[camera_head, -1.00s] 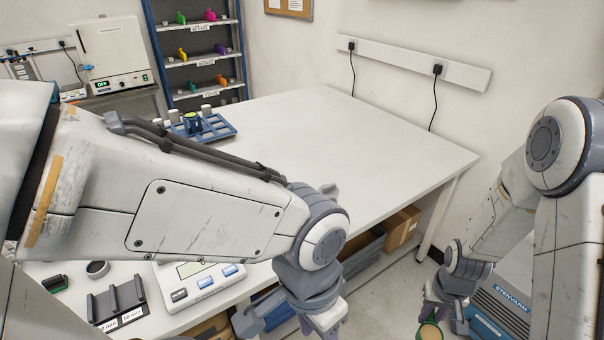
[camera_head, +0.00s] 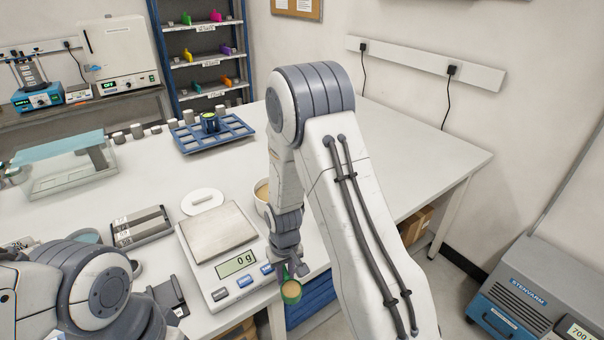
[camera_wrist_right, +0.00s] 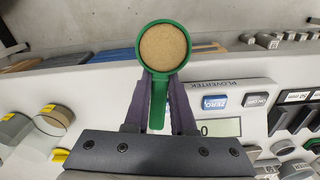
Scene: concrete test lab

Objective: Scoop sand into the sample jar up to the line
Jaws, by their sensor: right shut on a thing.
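My right gripper (camera_head: 287,272) is shut on a green scoop (camera_head: 290,292) and holds it near the front edge of the table, beside the scale. In the right wrist view the fingers (camera_wrist_right: 163,100) grip the handle, and the scoop's round bowl (camera_wrist_right: 163,48) is full of sand. A pale round container (camera_head: 262,191) with sand-coloured contents stands behind the scale, partly hidden by my right arm. I cannot make out a sample jar or its line for certain.
The scale (camera_head: 215,246) reads 0 g with an empty pan. A white lid (camera_head: 201,201) lies behind it. A blue rack (camera_head: 213,134) with a green-topped item stands farther back. The table's right side is clear.

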